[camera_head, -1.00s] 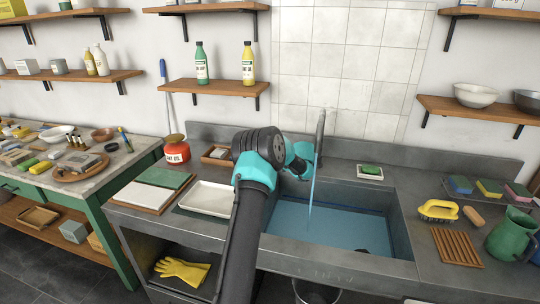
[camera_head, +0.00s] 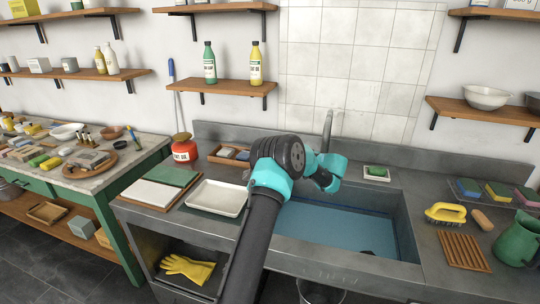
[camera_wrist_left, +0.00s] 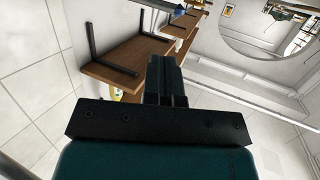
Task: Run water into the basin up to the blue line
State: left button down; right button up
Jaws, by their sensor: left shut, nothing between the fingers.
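The grey sink basin (camera_head: 404,225) holds blue water (camera_head: 335,232) with a flat surface. A thin dark blue line (camera_head: 365,211) runs along its back wall, close to the water's edge; I cannot tell the exact gap. The grey tap (camera_head: 328,125) stands behind the basin, its lower part hidden by my left arm. No stream shows below the arm. My left gripper (camera_head: 328,183) is above the back left of the basin, near the tap. In the left wrist view its black fingers (camera_wrist_left: 166,80) are shut and empty. My right gripper is not in view.
A yellow brush (camera_head: 443,213), wooden rack (camera_head: 463,250) and green jug (camera_head: 517,241) are on the right.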

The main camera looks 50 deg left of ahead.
pick_arm(q)
jog(key=shift+a, duration=0.1)
jog(key=x, duration=1.4)
jog(key=shift+f, duration=0.1)
